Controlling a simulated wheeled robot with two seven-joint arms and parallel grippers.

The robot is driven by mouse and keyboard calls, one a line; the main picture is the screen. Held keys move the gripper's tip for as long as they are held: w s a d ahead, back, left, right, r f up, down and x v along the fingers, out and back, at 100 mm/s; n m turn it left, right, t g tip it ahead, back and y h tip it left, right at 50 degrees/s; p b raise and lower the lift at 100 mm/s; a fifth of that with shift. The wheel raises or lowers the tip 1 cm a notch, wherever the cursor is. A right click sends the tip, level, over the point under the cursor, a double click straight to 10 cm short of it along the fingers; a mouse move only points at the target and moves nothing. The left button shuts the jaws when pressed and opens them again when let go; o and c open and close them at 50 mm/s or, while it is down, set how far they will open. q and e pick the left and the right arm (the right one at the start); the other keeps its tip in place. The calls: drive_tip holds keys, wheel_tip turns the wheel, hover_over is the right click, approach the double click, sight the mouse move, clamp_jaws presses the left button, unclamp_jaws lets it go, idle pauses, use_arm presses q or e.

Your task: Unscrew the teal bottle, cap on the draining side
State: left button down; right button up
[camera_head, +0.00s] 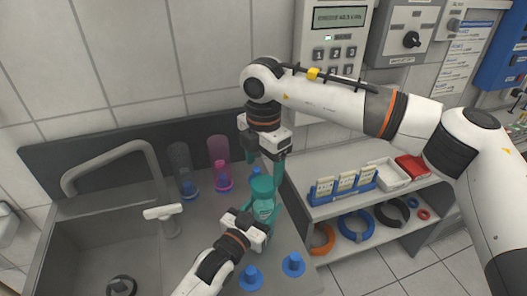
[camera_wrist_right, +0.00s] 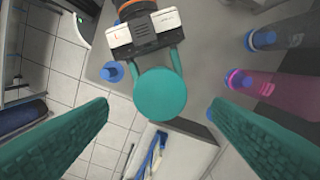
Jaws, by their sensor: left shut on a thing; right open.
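The teal bottle (camera_head: 264,208) stands upright on the draining side (camera_head: 190,248), with its round teal cap (camera_head: 262,185) on top. The cap shows as a full disc in the right wrist view (camera_wrist_right: 160,95). My left gripper (camera_head: 258,216) is shut on the bottle's body below the cap; its teal fingers flank the bottle in the wrist view (camera_wrist_right: 155,68). My right gripper (camera_head: 266,168) points down from above, open and empty. Its two fingers are spread wide on either side of the cap, apart from it.
A grey clear bottle (camera_head: 181,168) and a pink bottle (camera_head: 220,165) stand behind, left of the teal one. Blue knob-like pieces (camera_head: 251,277) (camera_head: 293,264) sit at the front. The sink (camera_head: 75,250) and tap (camera_head: 100,152) are left; a shelf (camera_head: 345,203) is right.

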sight(263, 183)
drive_tip(key=shift+f, duration=2.15)
drive_tip(key=shift+c, duration=0.2)
